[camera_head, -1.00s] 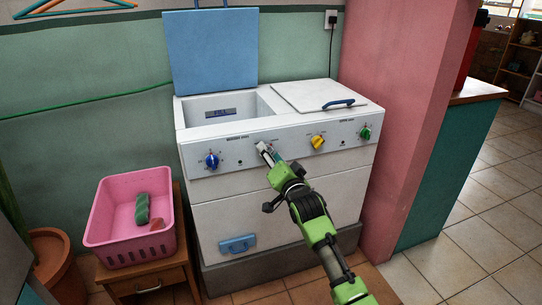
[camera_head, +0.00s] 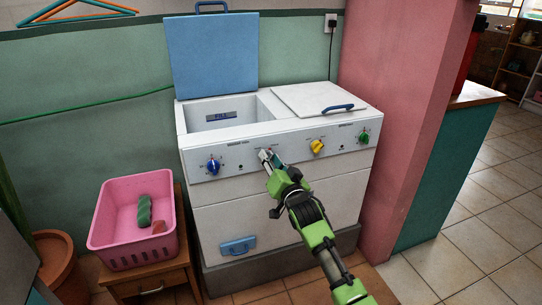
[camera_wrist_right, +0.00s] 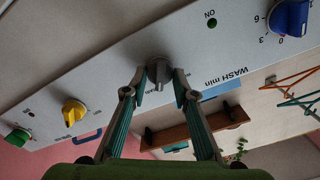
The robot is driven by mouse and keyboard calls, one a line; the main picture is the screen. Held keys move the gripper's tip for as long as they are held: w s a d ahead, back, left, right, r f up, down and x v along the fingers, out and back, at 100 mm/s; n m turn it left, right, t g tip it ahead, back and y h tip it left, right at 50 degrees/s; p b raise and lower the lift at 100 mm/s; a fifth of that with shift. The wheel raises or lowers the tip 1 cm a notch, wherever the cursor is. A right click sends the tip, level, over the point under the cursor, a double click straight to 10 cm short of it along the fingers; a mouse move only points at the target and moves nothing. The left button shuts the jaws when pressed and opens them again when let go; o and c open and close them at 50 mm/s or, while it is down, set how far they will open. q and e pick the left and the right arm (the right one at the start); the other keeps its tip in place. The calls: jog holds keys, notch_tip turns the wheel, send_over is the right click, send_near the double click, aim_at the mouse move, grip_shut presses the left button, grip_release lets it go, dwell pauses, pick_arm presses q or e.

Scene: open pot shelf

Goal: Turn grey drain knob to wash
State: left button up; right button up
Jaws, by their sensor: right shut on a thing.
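The washing machine (camera_head: 290,205) is white with a tilted control panel. The grey drain knob (camera_wrist_right: 158,73) sits on the panel between the two fingertips of my right gripper (camera_wrist_right: 158,86) in the wrist view. The gripper is shut on the knob, with one finger on each side of it. In the head view, my right gripper (camera_head: 267,157) reaches up to the middle of the panel and largely hides the knob. The knob's mark and setting cannot be read. My left gripper is out of view.
A blue knob (camera_head: 213,166) is left on the panel; a yellow knob (camera_head: 317,146) and green knob (camera_head: 364,137) are right. The blue lid (camera_head: 212,55) stands open. A pink basket (camera_head: 127,245) sits on a wooden stand at left. A pink wall (camera_head: 408,120) is close right.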

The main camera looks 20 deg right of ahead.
pick_arm(q)
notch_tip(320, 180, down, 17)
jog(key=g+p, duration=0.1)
jog(key=p, duration=0.3)
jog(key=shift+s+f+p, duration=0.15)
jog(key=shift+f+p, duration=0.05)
jog(key=shift+p, duration=0.15)
pick_arm(e)
jog(key=shift+a+f+n, duration=0.1)
jog(key=shift+a+n, duration=0.05)
jog(key=shift+n, duration=3.6)
jog(key=shift+a+n, duration=0.1)
jog(key=shift+n, duration=3.65)
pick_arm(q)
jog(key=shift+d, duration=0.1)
pick_arm(e)
jog(key=o, duration=1.1)
jog(key=shift+c, duration=0.2)
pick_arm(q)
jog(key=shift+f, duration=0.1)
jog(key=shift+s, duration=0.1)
pick_arm(e)
jog(key=shift+s, duration=0.15)
